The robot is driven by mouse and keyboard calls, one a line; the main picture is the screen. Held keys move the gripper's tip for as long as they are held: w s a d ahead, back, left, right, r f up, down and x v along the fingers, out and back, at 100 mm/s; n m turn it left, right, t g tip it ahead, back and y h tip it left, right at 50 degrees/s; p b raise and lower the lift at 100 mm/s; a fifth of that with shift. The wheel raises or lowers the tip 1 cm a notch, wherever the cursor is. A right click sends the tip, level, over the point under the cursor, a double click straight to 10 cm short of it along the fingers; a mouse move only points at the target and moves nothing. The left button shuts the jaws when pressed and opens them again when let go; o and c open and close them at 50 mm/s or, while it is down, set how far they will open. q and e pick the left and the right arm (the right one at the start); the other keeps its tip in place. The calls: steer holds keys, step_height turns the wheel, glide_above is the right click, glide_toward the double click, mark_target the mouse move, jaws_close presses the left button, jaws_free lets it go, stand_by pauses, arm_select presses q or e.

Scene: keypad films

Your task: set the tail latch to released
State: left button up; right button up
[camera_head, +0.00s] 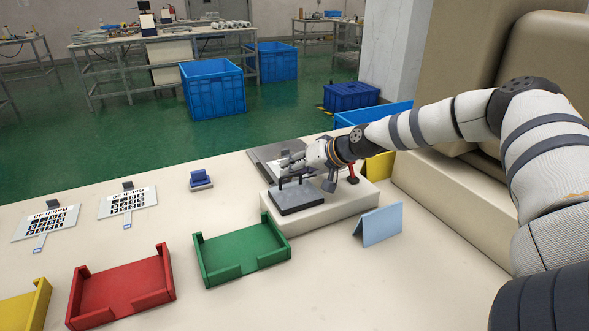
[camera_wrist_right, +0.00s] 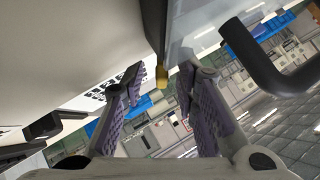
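A fixture with a dark plate and black handle (camera_head: 299,196) sits on a pale block (camera_head: 335,208) on the table. A small red lever (camera_head: 352,174) stands at the fixture's right side. I cannot tell for certain which part is the tail latch, or its setting. My right gripper (camera_head: 290,162) is low over the back of the fixture. In the right wrist view my right gripper (camera_wrist_right: 162,82) has its fingers apart, with a small yellow-tipped part (camera_wrist_right: 160,80) showing between them; contact is not visible. A thick black bar (camera_wrist_right: 268,62) shows close at the right. My left gripper is out of view.
Green (camera_head: 244,253), red (camera_head: 122,287) and yellow (camera_head: 25,306) trays line the near table. Two keypad films (camera_head: 127,203) (camera_head: 47,222) lie at left. A blue block (camera_head: 200,180) and light blue folded card (camera_head: 379,226) flank the fixture. Bare table lies between.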

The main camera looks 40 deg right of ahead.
steer(key=shift+r, duration=0.15)
step_height(320, 180, up, 10)
steer(key=shift+f, duration=0.1)
stand_by(0.3)
stand_by(0.3)
